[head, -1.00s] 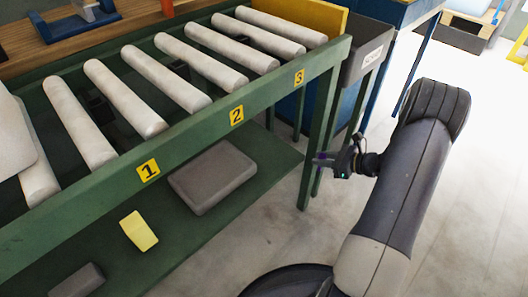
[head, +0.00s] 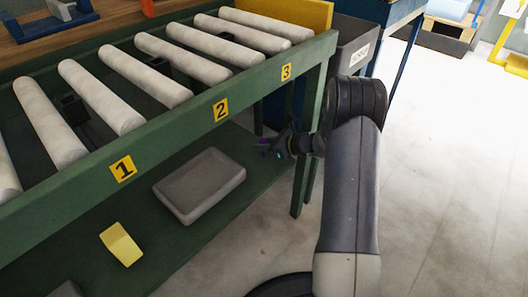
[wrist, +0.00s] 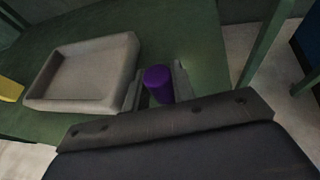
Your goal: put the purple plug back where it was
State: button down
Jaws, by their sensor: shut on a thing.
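The purple plug (wrist: 158,82) is a short cylinder, held upright between the two fingers of my gripper (wrist: 156,88) in the wrist view. A grey tray (head: 165,190) lies on the lower shelf to the left of the gripper. The tray (wrist: 33,104) looks empty in the wrist view.
The green frame (head: 150,147) carries white rollers (head: 105,97) and yellow labels 1, 2 and 3. A yellow block (head: 120,244) lies on the green lower shelf (head: 222,221). A grey bin (head: 352,52) stands behind the frame's right end. The floor at right is clear.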

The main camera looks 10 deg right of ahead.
jog(key=shift+f+b, duration=0.6)
jog(key=shift+f, duration=0.75)
jog(key=shift+f, duration=0.1)
jog(key=shift+f, duration=0.15)
jog(key=c, duration=1.2)
grip_release()
